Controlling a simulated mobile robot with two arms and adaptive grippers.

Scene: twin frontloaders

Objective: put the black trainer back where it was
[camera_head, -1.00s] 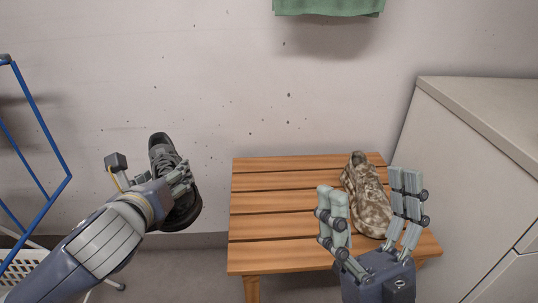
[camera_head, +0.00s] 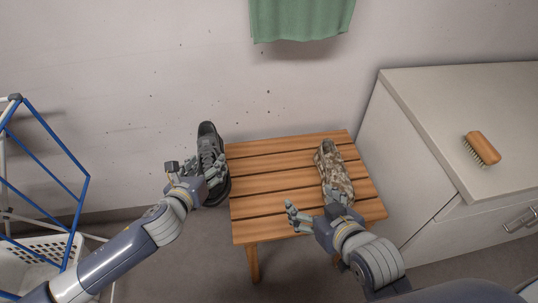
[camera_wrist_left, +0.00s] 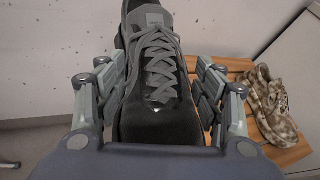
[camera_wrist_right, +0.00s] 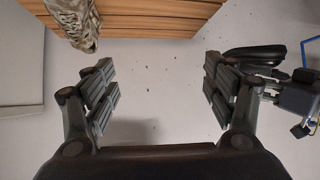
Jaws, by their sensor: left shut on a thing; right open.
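The black trainer (camera_head: 209,150) has grey laces and is held in my left gripper (camera_head: 200,184), just off the left edge of the slatted wooden bench (camera_head: 262,148). The left wrist view shows the trainer (camera_wrist_left: 158,75) between the two sets of fingers, which are shut on it. A camouflage-patterned trainer (camera_head: 334,172) stands on the right part of the bench; it also shows in the left wrist view (camera_wrist_left: 268,106). My right gripper (camera_head: 314,212) is open and empty over the bench's front, near the camouflage trainer.
The left and middle of the bench top are bare. A pale cabinet (camera_head: 420,100) stands right of the bench, with a wooden brush (camera_head: 482,148) on top. A green cloth (camera_head: 300,18) hangs on the wall. A blue-framed rack (camera_head: 50,140) and a white basket (camera_head: 38,262) stand at the left.

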